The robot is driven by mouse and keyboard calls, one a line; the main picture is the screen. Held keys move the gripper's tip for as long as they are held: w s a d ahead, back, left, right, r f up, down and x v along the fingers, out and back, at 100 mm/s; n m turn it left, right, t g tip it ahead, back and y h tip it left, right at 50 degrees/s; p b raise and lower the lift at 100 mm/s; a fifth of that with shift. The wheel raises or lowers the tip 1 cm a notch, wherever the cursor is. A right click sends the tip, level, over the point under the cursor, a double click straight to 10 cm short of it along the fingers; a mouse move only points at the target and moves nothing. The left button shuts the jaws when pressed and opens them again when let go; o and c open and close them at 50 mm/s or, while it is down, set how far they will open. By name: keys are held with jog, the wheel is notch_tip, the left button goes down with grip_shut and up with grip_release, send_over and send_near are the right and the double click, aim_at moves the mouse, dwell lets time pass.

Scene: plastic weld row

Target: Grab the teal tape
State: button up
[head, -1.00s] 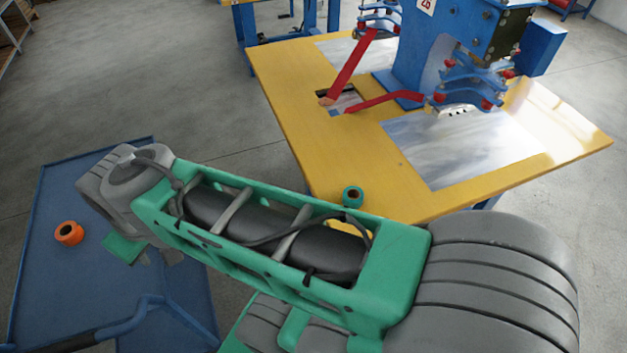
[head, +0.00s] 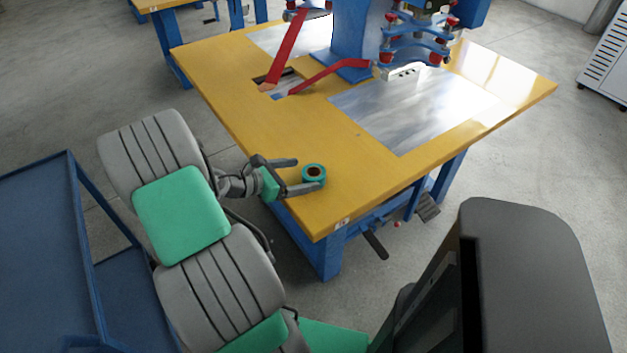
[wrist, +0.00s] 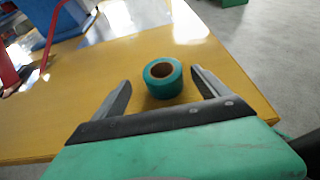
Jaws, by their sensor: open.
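The teal tape (head: 314,173) is a small roll with a brown core, lying flat on the yellow table (head: 240,100) near its front left edge. My gripper (head: 297,174) is open at the table's edge, with its fingers reaching toward the roll from the left. In the wrist view the tape (wrist: 163,78) sits between and slightly beyond the tips of my open gripper (wrist: 160,80), nearer the right finger.
A blue welding machine (head: 358,40) with red arms (head: 330,72) stands at the table's back. A metal plate (head: 400,110) lies right of the tape. A blue cart (head: 50,230) is at the left. The table around the tape is clear.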

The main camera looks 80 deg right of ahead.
aim_at(320, 171)
jog(key=x, duration=0.4)
jog(key=shift+s+d+r, duration=0.1)
jog(key=shift+s+d, duration=0.1)
jog(key=shift+s, duration=0.25)
jog(key=c, duration=1.5)
